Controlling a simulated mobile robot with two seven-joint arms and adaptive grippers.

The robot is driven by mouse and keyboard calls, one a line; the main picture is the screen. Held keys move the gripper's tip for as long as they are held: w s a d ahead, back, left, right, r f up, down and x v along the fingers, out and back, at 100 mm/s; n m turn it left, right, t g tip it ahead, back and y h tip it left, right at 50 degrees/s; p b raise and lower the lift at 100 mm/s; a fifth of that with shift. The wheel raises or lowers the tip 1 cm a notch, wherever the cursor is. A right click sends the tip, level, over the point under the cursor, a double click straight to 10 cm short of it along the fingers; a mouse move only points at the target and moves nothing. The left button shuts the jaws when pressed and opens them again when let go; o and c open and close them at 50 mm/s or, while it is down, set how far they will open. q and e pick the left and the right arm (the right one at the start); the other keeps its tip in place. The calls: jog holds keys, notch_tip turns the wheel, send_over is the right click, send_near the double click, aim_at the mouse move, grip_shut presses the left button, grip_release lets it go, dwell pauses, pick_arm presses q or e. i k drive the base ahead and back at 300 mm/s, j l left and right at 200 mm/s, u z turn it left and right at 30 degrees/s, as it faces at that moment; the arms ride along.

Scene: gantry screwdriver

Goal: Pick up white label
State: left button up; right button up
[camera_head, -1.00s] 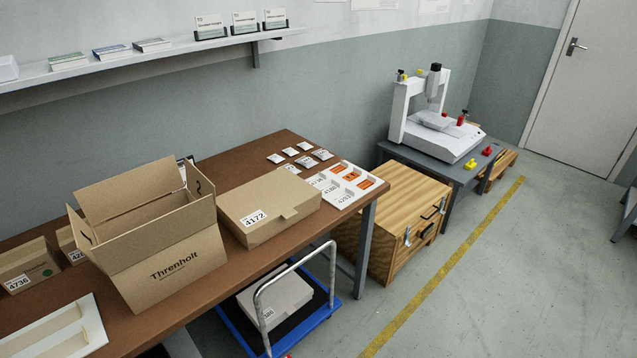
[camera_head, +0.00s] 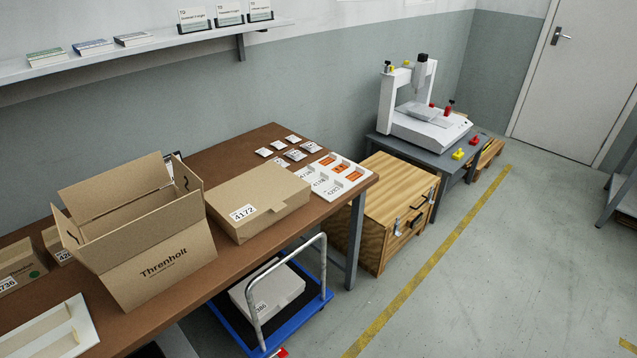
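Several things could be the white label. A white label reading 4172 (camera_head: 243,213) is on the front of the closed cardboard box (camera_head: 270,194) on the brown table. Another white label (camera_head: 66,256) is on a small carton at the left, partly hidden by the open box. A white label reading 4736 (camera_head: 8,284) is on a carton cut by the left edge. Several small white packets (camera_head: 293,139) lie at the table's back right. I cannot tell which one is meant. Neither of my grippers is in view.
An open Threnholt box (camera_head: 140,240) stands on the brown table (camera_head: 225,272). A white tray with orange parts (camera_head: 335,177) lies at the right end. A blue trolley (camera_head: 318,305) and a wooden crate (camera_head: 390,215) stand on the floor.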

aim_at(330, 191)
jog(key=i+l+z, duration=0.1)
jog(key=i+l, duration=0.7)
